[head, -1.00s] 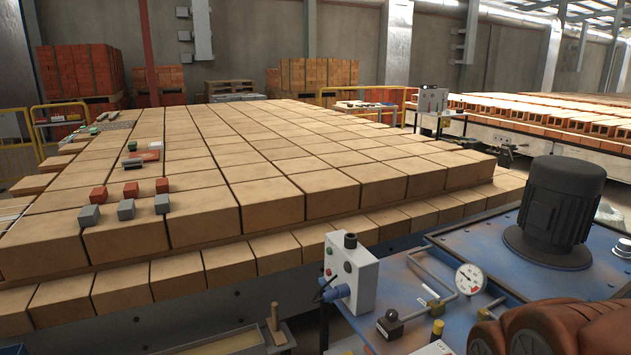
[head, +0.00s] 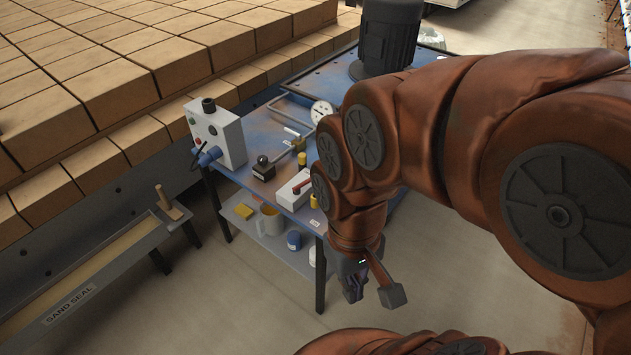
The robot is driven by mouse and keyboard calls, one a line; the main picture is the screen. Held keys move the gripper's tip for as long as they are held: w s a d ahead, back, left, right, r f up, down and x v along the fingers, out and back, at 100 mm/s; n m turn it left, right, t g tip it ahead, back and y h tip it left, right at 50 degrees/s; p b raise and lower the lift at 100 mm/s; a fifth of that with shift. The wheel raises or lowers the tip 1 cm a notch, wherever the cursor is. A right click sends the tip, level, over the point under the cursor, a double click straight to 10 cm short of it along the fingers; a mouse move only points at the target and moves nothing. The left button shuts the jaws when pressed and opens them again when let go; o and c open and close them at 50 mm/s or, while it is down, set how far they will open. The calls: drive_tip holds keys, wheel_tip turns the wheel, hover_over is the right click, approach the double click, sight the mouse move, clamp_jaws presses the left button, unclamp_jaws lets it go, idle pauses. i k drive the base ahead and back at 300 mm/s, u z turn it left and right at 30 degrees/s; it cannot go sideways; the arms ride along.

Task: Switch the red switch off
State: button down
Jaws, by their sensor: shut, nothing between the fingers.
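A white box with a red lever (head: 301,186) lies on the front part of the blue bench, and the red lever looks like the red switch. A grey-white control box (head: 217,133) with a black knob on top and small green and red buttons stands at the bench's left end. My gripper (head: 353,289) points down in front of the bench, to the right of and below the lever in the picture. It is shut and empty, apart from the lever. My arm covers the right part of the bench.
The blue bench (head: 262,122) also holds a black-knobbed block (head: 263,168), a pressure gauge (head: 320,111) and a dark motor (head: 388,38). A lower shelf (head: 245,228) carries a mug (head: 271,219) and a blue jar (head: 294,240). Bricks fill the left. The floor in front is clear.

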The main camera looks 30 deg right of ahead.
sight(297, 189)
drive_tip(key=z, duration=0.25)
drive_tip(key=k, duration=0.25)
drive_tip(key=u, duration=1)
drive_tip(key=i, duration=0.85)
drive_tip(key=z, duration=0.45)
